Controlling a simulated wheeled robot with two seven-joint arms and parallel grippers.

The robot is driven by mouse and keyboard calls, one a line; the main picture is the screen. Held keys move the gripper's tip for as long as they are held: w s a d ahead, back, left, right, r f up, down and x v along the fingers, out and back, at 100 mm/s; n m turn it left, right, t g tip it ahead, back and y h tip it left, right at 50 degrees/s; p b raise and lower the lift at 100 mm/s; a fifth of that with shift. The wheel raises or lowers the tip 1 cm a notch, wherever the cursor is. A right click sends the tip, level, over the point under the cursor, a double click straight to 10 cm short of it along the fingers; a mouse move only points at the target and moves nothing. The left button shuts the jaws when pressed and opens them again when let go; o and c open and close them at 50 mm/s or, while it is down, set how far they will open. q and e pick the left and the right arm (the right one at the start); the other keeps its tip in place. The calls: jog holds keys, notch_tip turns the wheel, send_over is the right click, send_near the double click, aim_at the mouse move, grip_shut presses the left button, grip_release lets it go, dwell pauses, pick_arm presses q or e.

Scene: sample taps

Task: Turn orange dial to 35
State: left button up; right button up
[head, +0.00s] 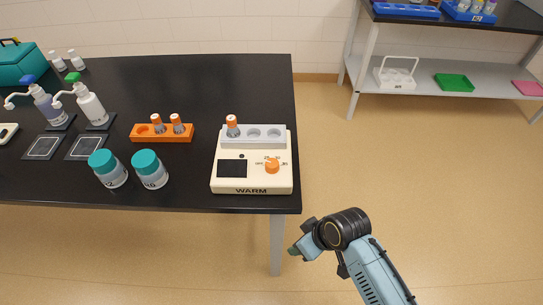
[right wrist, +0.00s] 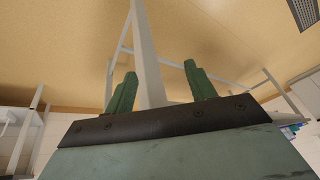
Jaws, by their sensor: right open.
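The orange dial (head: 271,165) sits on the front right of the cream warmer (head: 225,187) marked WARM, near the table's front right corner. Small marks surround the dial; its exact setting is too small to read. My right gripper (head: 293,251) is beyond the table's front edge, below and right of the warmer, apart from it. In the right wrist view its two green fingers (right wrist: 158,85) are spread with nothing between them. My left gripper is not in view.
A grey block on the warmer holds an orange-capped vial (head: 232,121). An orange rack (head: 145,137) with two vials and two teal-lidded jars (head: 148,162) stand to its left. The floor right of the table is clear. A shelf table (head: 438,78) stands at the back right.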

jog(key=a+r+n+y, duration=0.1)
jog(key=a+r+n, duration=0.25)
jog(key=r, duration=0.85)
jog(key=w+a+r+n+g, duration=0.2)
jog(key=w+a+r+n, duration=0.3)
jog(key=a+n, duration=0.4)
jog(key=n+h, duration=0.5)
jog(key=n, duration=0.3)
send_near(271, 163)
jog(key=shift+g, duration=0.4)
jog(key=f, duration=0.8)
jog(key=shift+w+d+f+p, duration=0.1)
jog(key=shift+d+f+p, duration=0.1)
jog(key=shift+f+p, duration=0.15)
jog(key=shift+c, duration=0.4)
jog(key=c, duration=0.9)
